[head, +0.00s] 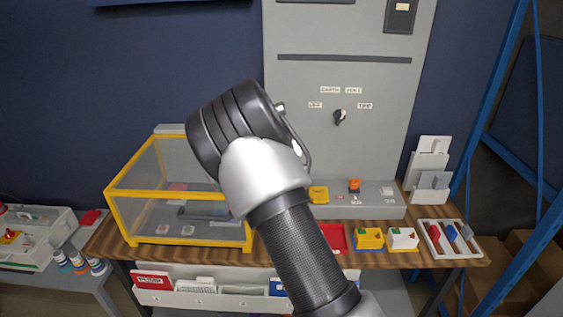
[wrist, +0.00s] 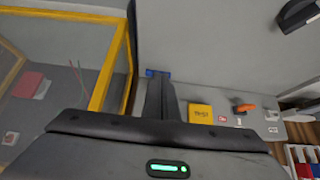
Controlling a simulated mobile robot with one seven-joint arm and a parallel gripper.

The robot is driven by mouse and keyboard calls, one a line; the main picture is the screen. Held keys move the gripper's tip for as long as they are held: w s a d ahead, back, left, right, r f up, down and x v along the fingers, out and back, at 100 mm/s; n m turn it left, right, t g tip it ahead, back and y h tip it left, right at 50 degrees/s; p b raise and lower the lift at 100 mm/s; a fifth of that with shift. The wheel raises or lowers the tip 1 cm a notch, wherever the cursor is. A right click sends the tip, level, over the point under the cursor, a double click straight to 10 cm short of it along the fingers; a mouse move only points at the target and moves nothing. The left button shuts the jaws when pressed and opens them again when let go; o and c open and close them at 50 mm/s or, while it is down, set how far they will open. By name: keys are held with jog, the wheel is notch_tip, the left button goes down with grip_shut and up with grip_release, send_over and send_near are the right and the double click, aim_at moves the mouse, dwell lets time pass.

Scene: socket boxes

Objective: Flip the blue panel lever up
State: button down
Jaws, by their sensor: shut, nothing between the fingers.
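A small blue part (wrist: 151,72), which looks like the blue panel lever, shows in the wrist view just beyond the tips of my gripper (wrist: 160,80). It is mostly covered by the fingers, so whether it points up or down and whether they touch it cannot be told. My gripper's fingers are together with nothing between them. In the head view my arm hides the gripper and the blue part. The grey panel (head: 345,65) stands upright behind the bench.
A yellow-framed clear case (head: 108,208) stands close left of the fingers. Right of them are a yellow box (wrist: 201,112) and an orange switch (wrist: 244,107) on a grey ledge. A black knob (head: 339,117) sticks out of the panel. A divided tray (head: 457,254) sits at the bench's right.

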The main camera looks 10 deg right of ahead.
jog(key=r, duration=0.1)
jog(key=s+r, duration=0.1)
jog(key=shift+s+a+r, duration=0.1)
jog(key=shift+r, duration=0.2)
jog(key=s+d+r+m+g, duration=0.1)
jog(key=s+d+r+m, duration=0.2)
jog(key=s+r+m, duration=0.3)
jog(key=s+d+r+m+h, duration=0.1)
jog(key=s+d+r+m, duration=0.2)
jog(key=s+m, duration=0.4)
jog(key=s+d+r+m+g, duration=0.1)
jog(key=s+d+r+m, duration=0.2)
jog(key=s+r+m, duration=0.3)
jog(key=s+a+m+g+y, duration=0.1)
jog(key=s+a+m, duration=0.2)
jog(key=s, duration=0.7)
jog(key=s+a+f+m+g+y, duration=0.1)
jog(key=s+a+m, duration=0.2)
jog(key=s+m, duration=0.3)
jog(key=s+a+m+y, duration=0.1)
jog(key=s+a+m, duration=0.2)
jog(key=s, duration=1)
jog(key=m, duration=0.2)
jog(key=shift+s+a+f+m+g, duration=0.25)
jog(key=shift+s+f+m+g, duration=0.05)
jog(key=shift+g, duration=0.1)
